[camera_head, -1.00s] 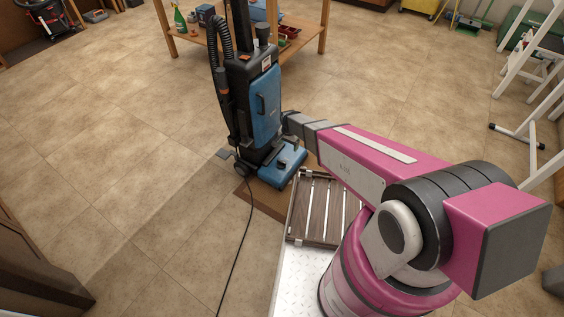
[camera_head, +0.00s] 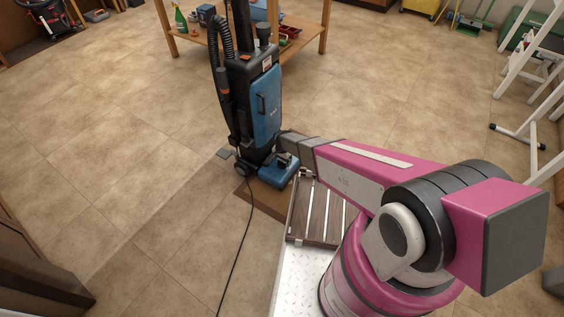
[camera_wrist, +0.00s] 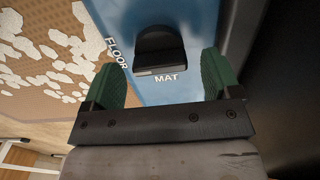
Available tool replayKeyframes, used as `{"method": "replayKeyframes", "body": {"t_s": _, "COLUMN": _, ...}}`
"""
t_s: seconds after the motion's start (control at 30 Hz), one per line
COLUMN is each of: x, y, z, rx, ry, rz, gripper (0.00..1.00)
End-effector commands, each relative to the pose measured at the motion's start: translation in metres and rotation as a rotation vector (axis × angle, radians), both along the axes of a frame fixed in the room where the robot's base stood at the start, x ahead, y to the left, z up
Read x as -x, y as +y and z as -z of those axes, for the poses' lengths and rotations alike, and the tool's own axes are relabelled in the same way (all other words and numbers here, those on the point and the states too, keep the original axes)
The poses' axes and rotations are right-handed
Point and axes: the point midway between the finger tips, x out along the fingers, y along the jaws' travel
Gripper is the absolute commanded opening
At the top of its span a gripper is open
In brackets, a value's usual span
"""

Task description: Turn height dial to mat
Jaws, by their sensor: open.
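The height dial (camera_wrist: 160,46) is a black knob on the blue vacuum head, seen in the wrist view. The word FLOOR is printed to its left and MAT just below it. I cannot tell which label its pointer faces. My gripper (camera_wrist: 160,62) is open, with one green finger on each side of the dial and a gap to it on both sides. In the head view, the blue and black upright vacuum (camera_head: 265,105) stands left of my arm, with my gripper (camera_head: 284,158) low over its floor head (camera_head: 276,178). The dial is hard to make out there.
The vacuum's head rests on a brown mat (camera_head: 262,205). A black cord (camera_head: 237,255) runs along the tiled floor. A wooden shelf table (camera_head: 180,45) stands behind, and a white ladder (camera_head: 520,130) at the right. The floor at left is clear.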

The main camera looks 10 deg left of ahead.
Motion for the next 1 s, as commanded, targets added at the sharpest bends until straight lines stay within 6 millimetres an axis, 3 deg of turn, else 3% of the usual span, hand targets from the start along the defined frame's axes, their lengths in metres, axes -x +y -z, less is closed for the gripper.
{"method": "replayKeyframes", "body": {"t_s": 0.1, "x": -0.0004, "y": 0.0002, "z": 0.0089, "rx": 0.000, "ry": 0.000, "rz": 0.000, "gripper": 0.83}}
{"method": "replayKeyframes", "body": {"t_s": 0.37, "x": 0.0003, "y": -0.0003, "z": 0.0097, "rx": 0.000, "ry": 0.000, "rz": 0.000, "gripper": 0.83}}
{"method": "replayKeyframes", "body": {"t_s": 0.5, "x": 0.0003, "y": -0.0002, "z": 0.0095, "rx": 0.000, "ry": 0.000, "rz": 0.000, "gripper": 0.37}}
{"method": "replayKeyframes", "body": {"t_s": 0.53, "x": 0.0003, "y": -0.0003, "z": 0.0095, "rx": 0.000, "ry": 0.000, "rz": 0.000, "gripper": 0.33}}
{"method": "replayKeyframes", "body": {"t_s": 1.0, "x": 0.0003, "y": -0.0002, "z": 0.0092, "rx": 0.000, "ry": 0.000, "rz": -0.088, "gripper": 0.34}}
